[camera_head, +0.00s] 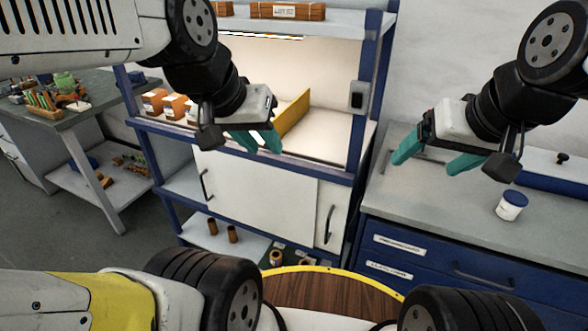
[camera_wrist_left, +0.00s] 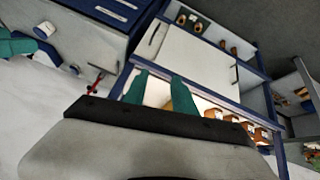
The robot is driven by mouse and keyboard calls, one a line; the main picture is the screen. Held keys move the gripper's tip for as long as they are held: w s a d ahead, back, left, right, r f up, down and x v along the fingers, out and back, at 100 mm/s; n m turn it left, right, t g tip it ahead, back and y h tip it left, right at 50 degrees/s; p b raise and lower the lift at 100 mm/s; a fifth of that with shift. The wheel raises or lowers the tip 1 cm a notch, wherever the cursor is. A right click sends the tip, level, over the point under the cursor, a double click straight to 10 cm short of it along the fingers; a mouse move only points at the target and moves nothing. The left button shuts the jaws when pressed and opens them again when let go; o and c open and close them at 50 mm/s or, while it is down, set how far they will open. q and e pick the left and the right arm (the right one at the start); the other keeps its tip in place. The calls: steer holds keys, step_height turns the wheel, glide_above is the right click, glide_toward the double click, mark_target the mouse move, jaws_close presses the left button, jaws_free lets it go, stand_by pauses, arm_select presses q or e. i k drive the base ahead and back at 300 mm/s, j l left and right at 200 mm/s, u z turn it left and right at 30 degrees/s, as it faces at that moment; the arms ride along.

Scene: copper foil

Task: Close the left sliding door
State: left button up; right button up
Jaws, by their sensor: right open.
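The left sliding door (camera_head: 255,190) is a white panel with a dark handle (camera_head: 205,186) near its left edge. It covers the middle of the cabinet's lower compartment, and an open gap shows at its left. The right door (camera_head: 335,215), with its own handle, shows partly at its right. The left door also shows upside down in the left wrist view (camera_wrist_left: 195,62). My left gripper (camera_head: 259,141) is open and empty, in front of and above the door's upper edge, apart from the handle. My right gripper (camera_head: 434,158) is open and empty above the grey counter.
The cabinet's upper shelf holds orange boxes (camera_head: 175,104) and a yellow panel (camera_head: 293,115). A grey counter (camera_head: 435,205) with a blue-lidded jar (camera_head: 511,206) stands at right. A cluttered workbench (camera_head: 105,97) stands at left. A round wooden top (camera_head: 330,292) is in front.

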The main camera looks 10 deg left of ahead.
mark_target(281, 202)
steer(key=j+z, duration=0.9)
steer(key=k+l, duration=0.05)
